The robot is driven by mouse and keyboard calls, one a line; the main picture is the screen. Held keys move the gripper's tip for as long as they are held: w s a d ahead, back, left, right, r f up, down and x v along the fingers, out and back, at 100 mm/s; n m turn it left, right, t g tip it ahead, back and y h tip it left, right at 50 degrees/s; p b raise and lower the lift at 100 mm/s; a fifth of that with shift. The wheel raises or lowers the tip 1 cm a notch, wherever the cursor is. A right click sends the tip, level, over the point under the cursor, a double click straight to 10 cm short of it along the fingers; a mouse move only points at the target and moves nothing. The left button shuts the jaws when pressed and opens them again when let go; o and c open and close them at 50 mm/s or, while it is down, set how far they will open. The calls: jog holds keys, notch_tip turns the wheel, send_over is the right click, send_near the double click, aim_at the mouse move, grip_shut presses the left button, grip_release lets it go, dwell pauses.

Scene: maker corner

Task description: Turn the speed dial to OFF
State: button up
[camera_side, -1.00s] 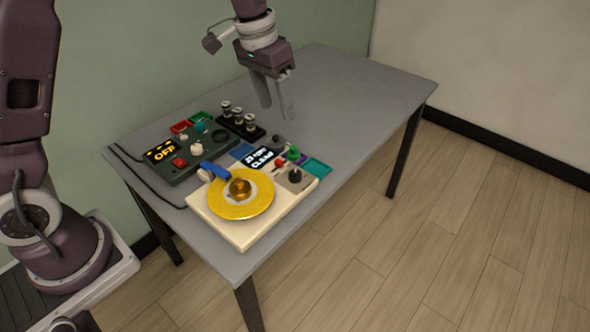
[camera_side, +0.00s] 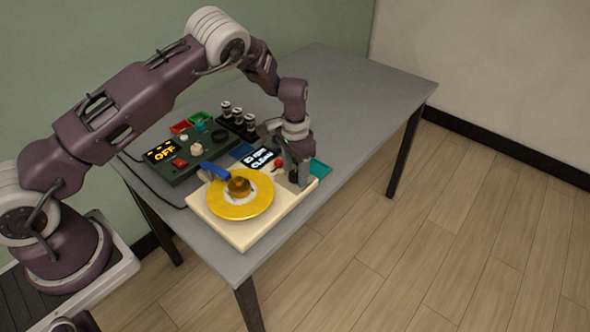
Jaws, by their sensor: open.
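The cream record-player unit (camera_side: 242,242) sits near the front-left edge of the table, with a yellow disc (camera_side: 225,208) on top. Its small display (camera_side: 261,158) shows the word CLEAN under a smaller line. A dark round knob (camera_side: 293,177) stands on the right corner of the unit; it looks like the speed dial, but its mark cannot be read. My gripper (camera_side: 298,180) points down at this corner, open, with its fingers around or just beside the knob. The fingers hide most of the knob, so contact cannot be told.
A dark green control box (camera_side: 185,168) with an orange OFF display, a red button and pale knobs stands behind the unit. A black rack (camera_side: 237,122) with several small cylinders is farther back. A blue arm piece (camera_side: 216,171) lies over the disc's edge. The table's right side (camera_side: 365,100) is clear.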

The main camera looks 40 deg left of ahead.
jog(key=shift+c, duration=0.5)
grip_shut()
jog(key=n, duration=0.5)
jog(key=shift+n, duration=0.4)
jog(key=n, duration=0.5)
jog(key=shift+n, duration=0.7)
jog(key=shift+o, duration=0.5)
grip_release()
